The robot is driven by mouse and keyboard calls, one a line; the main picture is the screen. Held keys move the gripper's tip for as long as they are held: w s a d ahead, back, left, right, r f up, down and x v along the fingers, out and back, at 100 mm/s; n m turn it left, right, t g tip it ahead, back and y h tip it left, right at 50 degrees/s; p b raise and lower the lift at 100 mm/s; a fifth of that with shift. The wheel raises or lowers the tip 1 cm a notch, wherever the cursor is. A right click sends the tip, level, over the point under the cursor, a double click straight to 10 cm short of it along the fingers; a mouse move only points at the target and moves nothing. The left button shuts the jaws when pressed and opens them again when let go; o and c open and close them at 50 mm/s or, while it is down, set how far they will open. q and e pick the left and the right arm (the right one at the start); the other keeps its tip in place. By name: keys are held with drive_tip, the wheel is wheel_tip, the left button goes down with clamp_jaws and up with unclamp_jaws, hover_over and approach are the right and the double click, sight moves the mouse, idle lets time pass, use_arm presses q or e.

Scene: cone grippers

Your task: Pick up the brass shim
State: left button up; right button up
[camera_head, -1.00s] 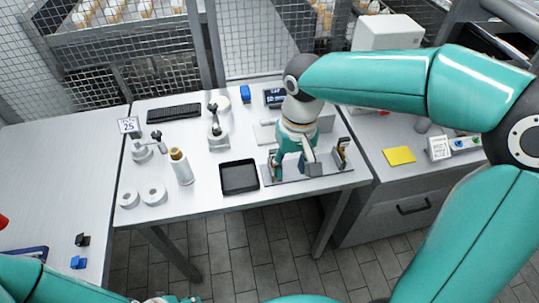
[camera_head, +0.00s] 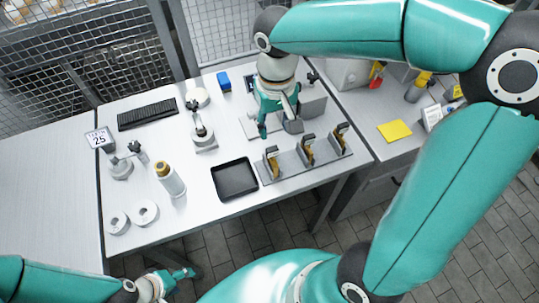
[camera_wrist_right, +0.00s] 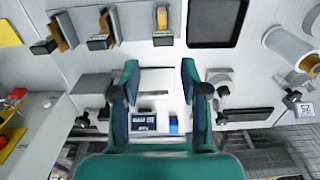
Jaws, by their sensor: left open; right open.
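I cannot make out a separate brass shim for certain. Several brass-coloured pieces stand in black holders on a grey rack (camera_head: 290,166) at the bench's front; the rack's pieces also show at the top of the right wrist view (camera_wrist_right: 108,28). My right gripper (camera_head: 279,112) is open, empty and pointing down behind the rack, above a grey plate (camera_head: 256,126). In the right wrist view its fingers (camera_wrist_right: 160,68) are apart, with a thin dark strip beyond them that I cannot identify. My left gripper (camera_head: 186,273) is open, low at the front left, away from the bench.
A black tray (camera_head: 235,179) lies left of the rack. A gold-topped cylinder (camera_head: 171,180), white rings (camera_head: 145,212), a clamp stand (camera_head: 203,138), a keyboard (camera_head: 147,114) and a blue block (camera_head: 224,81) also stand on the bench. A yellow sheet (camera_head: 394,131) lies on the right counter.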

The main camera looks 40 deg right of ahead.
sight(272, 157)
wheel_tip(272, 157, down, 7)
drive_tip(key=shift+w+r, duration=0.1)
drive_tip(key=shift+w, duration=0.05)
drive_tip(key=shift+a+f+p, duration=0.2)
drive_tip(key=shift+f+p, duration=0.35)
drive_tip(key=shift+f, duration=2.6)
clamp_jaws()
